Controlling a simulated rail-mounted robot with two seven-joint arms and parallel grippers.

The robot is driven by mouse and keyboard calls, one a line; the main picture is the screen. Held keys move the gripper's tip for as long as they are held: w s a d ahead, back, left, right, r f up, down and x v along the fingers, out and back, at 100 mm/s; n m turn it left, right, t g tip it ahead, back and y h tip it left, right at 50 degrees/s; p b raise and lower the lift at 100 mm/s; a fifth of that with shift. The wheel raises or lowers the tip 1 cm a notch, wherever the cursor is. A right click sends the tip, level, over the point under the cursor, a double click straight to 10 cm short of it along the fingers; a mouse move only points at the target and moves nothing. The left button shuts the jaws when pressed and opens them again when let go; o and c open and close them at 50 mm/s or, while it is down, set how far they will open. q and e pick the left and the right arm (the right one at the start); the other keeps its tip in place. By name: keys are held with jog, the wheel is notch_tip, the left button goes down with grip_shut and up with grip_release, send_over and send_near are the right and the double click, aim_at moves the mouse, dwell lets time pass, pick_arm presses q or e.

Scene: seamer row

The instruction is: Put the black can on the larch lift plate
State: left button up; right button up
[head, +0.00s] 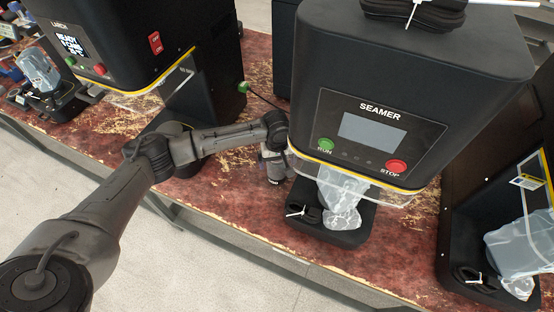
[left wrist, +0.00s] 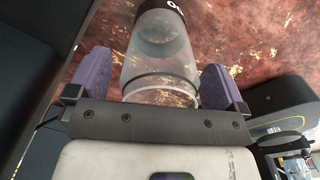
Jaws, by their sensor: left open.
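My left gripper (head: 273,163) hangs at the front left of the seamer machine, its fingers small and partly hidden in the head view. In the left wrist view its two purple fingers (left wrist: 156,72) stand open on either side of a clear, see-through vessel (left wrist: 158,55). This vessel has a black band with white lettering at the picture's top edge. I cannot tell if it is the black can; no plainly black can shows. The larch machine (head: 115,45) stands at the upper left. Its lift plate is not clear; my left arm crosses a dark base (head: 172,128) beneath it.
The seamer machine (head: 375,110) stands right of my gripper, its dark base (head: 300,228) carrying a bagged item (head: 343,205). Another bagged item (head: 520,245) is at far right. The worn red bench (head: 225,215) has bare room near its front edge.

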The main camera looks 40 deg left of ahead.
pick_arm(q)
notch_tip(320, 180, up, 11)
jog(key=p, duration=0.2)
jog(key=shift+p, duration=0.3)
jog(key=shift+o, duration=0.2)
jog(key=shift+r, duration=0.65)
